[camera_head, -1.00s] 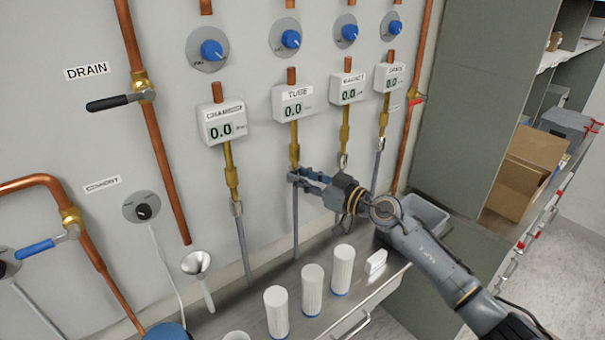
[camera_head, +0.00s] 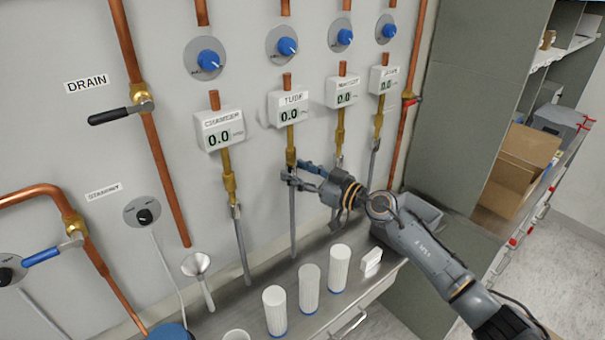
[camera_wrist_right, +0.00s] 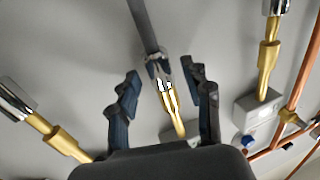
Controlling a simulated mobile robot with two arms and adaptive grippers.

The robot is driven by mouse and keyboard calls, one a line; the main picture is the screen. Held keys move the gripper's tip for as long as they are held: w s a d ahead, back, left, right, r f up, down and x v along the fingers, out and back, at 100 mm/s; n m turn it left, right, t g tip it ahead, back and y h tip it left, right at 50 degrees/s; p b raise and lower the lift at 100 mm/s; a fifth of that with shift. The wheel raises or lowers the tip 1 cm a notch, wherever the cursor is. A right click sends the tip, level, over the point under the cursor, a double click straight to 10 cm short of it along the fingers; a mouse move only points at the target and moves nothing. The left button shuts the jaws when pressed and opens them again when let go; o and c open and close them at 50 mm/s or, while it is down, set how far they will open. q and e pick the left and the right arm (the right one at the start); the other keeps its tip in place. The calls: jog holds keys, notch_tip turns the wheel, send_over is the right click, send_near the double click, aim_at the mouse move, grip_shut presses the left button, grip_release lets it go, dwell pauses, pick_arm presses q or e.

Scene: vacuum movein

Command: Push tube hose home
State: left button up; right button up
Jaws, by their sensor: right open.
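The tube hose (camera_head: 293,224) is a grey hose hanging below the TUBE gauge (camera_head: 289,108). In the right wrist view the hose (camera_wrist_right: 143,22) ends in a metal collar (camera_wrist_right: 157,66) that meets a brass fitting (camera_wrist_right: 173,105). The collar and fitting look in line; I cannot tell how deep the hose sits. My right gripper (camera_head: 292,174) is at this joint. In the right wrist view its dark blue fingers (camera_wrist_right: 164,78) are spread on both sides of the collar, with gaps to each finger. My left gripper is not in view.
Neighbouring hoses hang left (camera_head: 241,245) and right (camera_head: 373,170) of the tube hose. A DRAIN valve handle (camera_head: 120,110) sticks out at left.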

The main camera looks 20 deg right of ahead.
jog(key=v, duration=1.2)
jog(key=shift+r, duration=0.1)
